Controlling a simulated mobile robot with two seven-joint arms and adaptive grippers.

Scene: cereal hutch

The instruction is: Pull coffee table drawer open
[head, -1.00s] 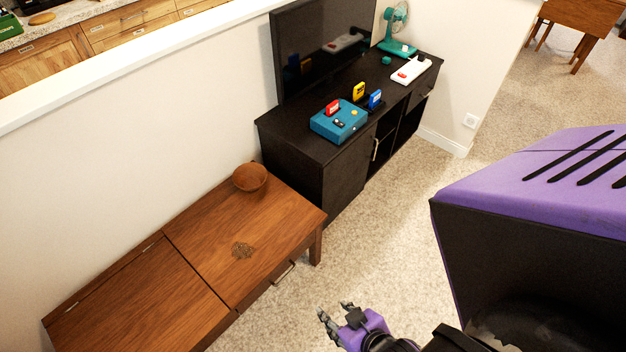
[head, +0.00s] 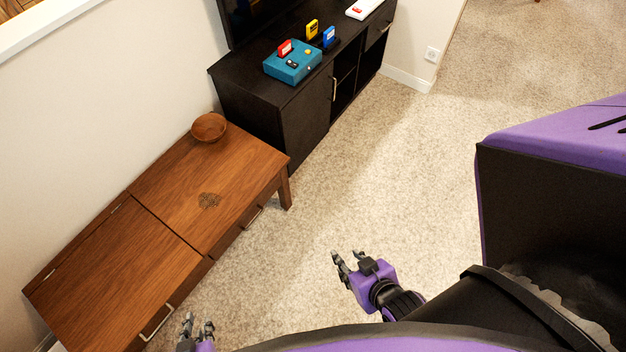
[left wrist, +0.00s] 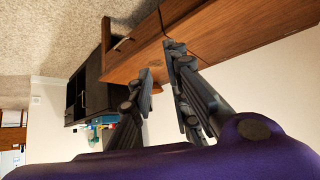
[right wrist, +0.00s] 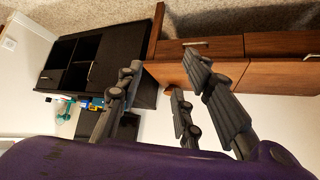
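The brown wooden coffee table (head: 165,200) stands at the left in the head view, against the white wall. Its front has two drawers with metal handles: a far handle (head: 253,217) and a near handle (head: 157,322). Both drawers look shut. My left gripper (head: 198,322) is at the bottom edge of the head view, right of the near handle and apart from it; its fingers (left wrist: 165,85) are spread and empty. My right gripper (head: 347,260) is over the carpet, right of the table, open and empty. In the right wrist view, a drawer handle (right wrist: 195,43) shows beyond its fingers.
A wooden bowl (head: 209,127) sits on the table's far end. A black TV cabinet (head: 270,115) stands beyond the table, with a teal box (head: 292,63) on top. The carpet (head: 390,170) right of the table is clear.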

